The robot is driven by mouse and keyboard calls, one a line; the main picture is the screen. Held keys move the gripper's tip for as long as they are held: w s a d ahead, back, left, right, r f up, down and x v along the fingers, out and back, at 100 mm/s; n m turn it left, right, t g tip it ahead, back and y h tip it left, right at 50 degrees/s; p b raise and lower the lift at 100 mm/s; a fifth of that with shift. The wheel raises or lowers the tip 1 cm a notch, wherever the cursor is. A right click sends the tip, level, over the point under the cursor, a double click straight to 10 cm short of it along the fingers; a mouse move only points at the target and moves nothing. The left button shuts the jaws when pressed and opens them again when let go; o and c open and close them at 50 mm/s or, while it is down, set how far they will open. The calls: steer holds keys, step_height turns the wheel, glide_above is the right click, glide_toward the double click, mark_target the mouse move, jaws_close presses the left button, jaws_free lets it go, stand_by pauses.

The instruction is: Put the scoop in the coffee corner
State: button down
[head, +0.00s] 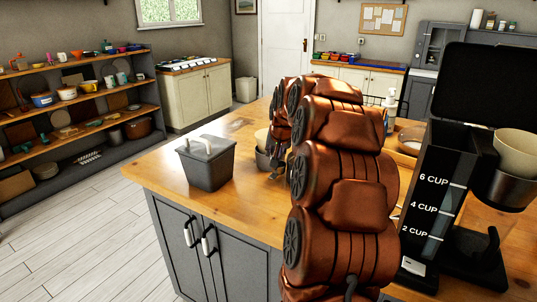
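I cannot make out a scoop in the head view. A black coffee maker (425,215) with cup marks on its tank stands on the wooden island (240,208) at the right. A pale filter cone (517,155) sits in its dark holder. My copper-coloured arm rises through the middle and bends away over the island. My gripper (276,165) points down at the arm's far end, beside a small bowl or cup (262,150). It is small and partly hidden, so its fingers and anything between them are unclear.
Shelves (75,125) line the left wall. The floor between is clear.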

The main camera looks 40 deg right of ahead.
steer(key=shift+w+d+f, duration=0.15)
steer(key=shift+f, duration=0.45)
steer(key=shift+w+d+f, duration=0.15)
steer(key=shift+w+f, duration=0.05)
steer(key=shift+f, duration=0.45)
steer(key=shift+w+d+f, duration=0.15)
steer(key=shift+f, duration=0.6)
steer(key=c, duration=0.9)
jaws_free()
steer(key=shift+r, duration=0.2)
steer(key=b+v, duration=0.2)
steer(key=v, duration=1)
